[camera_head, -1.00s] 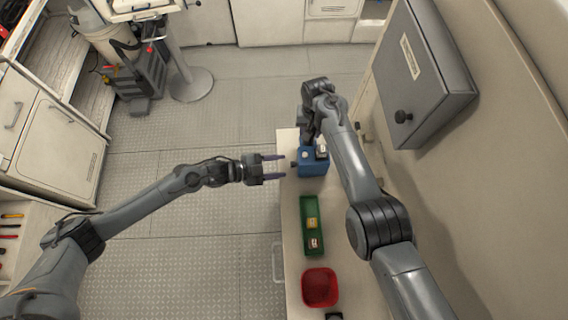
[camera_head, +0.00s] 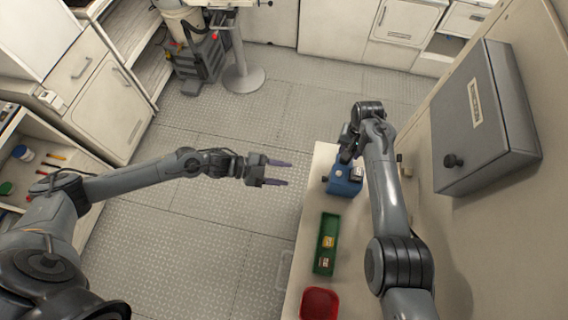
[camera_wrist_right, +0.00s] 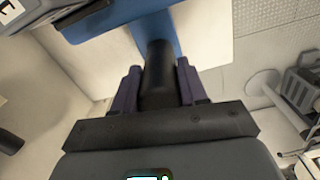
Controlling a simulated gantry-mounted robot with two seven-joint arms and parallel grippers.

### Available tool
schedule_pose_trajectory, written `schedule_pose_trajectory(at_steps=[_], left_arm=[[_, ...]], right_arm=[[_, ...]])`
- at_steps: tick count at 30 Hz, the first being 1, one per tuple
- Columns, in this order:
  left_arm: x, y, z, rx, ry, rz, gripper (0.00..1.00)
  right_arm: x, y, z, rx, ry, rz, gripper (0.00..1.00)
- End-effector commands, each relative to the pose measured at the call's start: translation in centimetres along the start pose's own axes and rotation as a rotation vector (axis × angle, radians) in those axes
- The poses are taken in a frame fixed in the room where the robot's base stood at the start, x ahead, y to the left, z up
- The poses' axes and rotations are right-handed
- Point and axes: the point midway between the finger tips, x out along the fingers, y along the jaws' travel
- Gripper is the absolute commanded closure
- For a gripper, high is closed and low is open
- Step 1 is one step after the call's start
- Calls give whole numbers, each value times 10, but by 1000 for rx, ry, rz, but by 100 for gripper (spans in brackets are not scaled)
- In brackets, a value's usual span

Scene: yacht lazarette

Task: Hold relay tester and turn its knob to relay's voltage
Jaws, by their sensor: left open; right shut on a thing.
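The relay tester (camera_head: 345,181) is a blue box at the far end of the narrow counter, with a small pale item (camera_head: 357,174) on its top. A small dark knob (camera_head: 325,178) shows on its left side; its setting is too small to read. My right gripper (camera_wrist_right: 157,80) is shut on the tester's black handle (camera_wrist_right: 158,70), with a finger on either side. The blue body (camera_wrist_right: 140,36) shows beyond it. My left gripper (camera_head: 289,173) is open and empty, left of the tester with a clear gap, its fingers pointing toward it.
A green tray (camera_head: 319,262) with a yellow relay (camera_head: 328,242) and another small relay (camera_head: 325,262) lies nearer on the counter. A red bin (camera_head: 306,305) stands nearest. A grey wall cabinet (camera_head: 490,120) is at the right. The floor left of the counter is clear.

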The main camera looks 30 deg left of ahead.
Motion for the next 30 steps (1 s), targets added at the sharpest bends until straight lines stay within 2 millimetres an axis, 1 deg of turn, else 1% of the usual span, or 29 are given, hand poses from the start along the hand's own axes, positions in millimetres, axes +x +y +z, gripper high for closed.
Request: schedule_pose_trajectory(at_steps=[1, 2, 7, 16, 20, 23, 26, 30], left_arm=[[0, 0, 0, 0, 0, 0, 52], [0, 0, 0, 0, 0, 0, 52], [0, 0, 0, 0, 0, 0, 52], [0, 0, 0, 0, 0, 0, 52], [0, 0, 0, 0, 0, 0, 52], [0, 0, 0, 0, 0, 0, 52], [0, 0, 0, 0, 0, 0, 52], [0, 0, 0, 0, 0, 0, 52]], right_arm=[[0, 0, 0, 0, 0, 0, 100], [0, 0, 0, 0, 0, 0, 55], [0, 0, 0, 0, 0, 0, 29], [0, 0, 0, 0, 0, 0, 28], [-5, 0, 0, 0, 1, -1, 28], [-13, 0, -1, 0, 1, -1, 28], [-25, 0, -1, 1, 3, -2, 28], [-51, 0, -1, -1, 3, -1, 28]])
